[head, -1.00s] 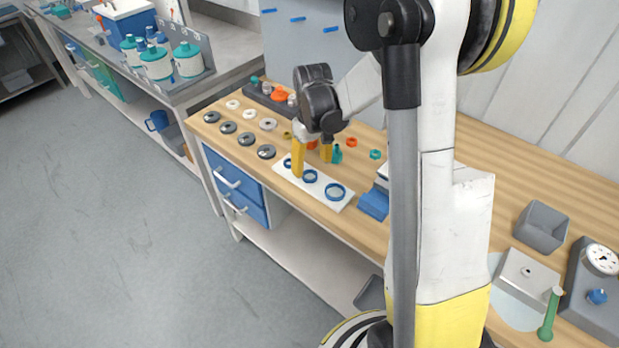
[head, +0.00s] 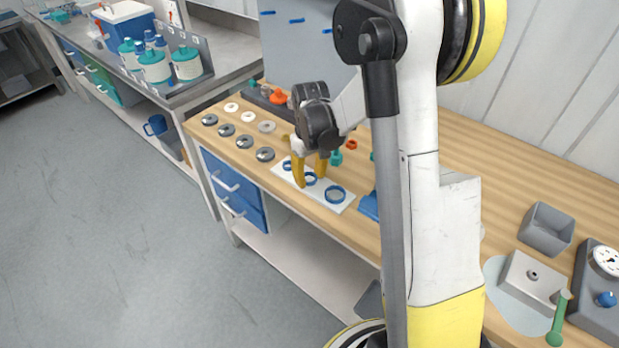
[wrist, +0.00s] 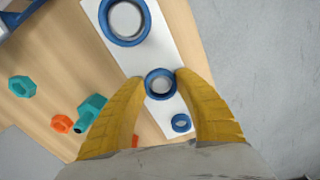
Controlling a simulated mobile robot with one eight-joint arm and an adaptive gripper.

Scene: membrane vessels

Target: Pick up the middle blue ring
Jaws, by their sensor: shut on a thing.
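Three blue rings of different sizes lie in a row on a white board (head: 345,206). The middle blue ring (wrist: 148,83) is between my gripper's two yellow fingertips (wrist: 161,78), which touch it from both sides; my gripper (head: 310,178) is shut on it. The ring seems at board level; I cannot tell whether it is lifted. The large blue ring (wrist: 107,32) lies at one end of the board, also seen in the head view (head: 335,203). The small blue ring (wrist: 181,131) is at the other end, between my fingers in the wrist view but untouched.
Teal fittings (wrist: 92,106) and orange nuts (wrist: 62,123) lie beside the board on the wooden bench. Grey and white discs (head: 265,154) are left of it. A blue block (head: 369,206) is close on the right. A grey bin (head: 546,230) stands further right.

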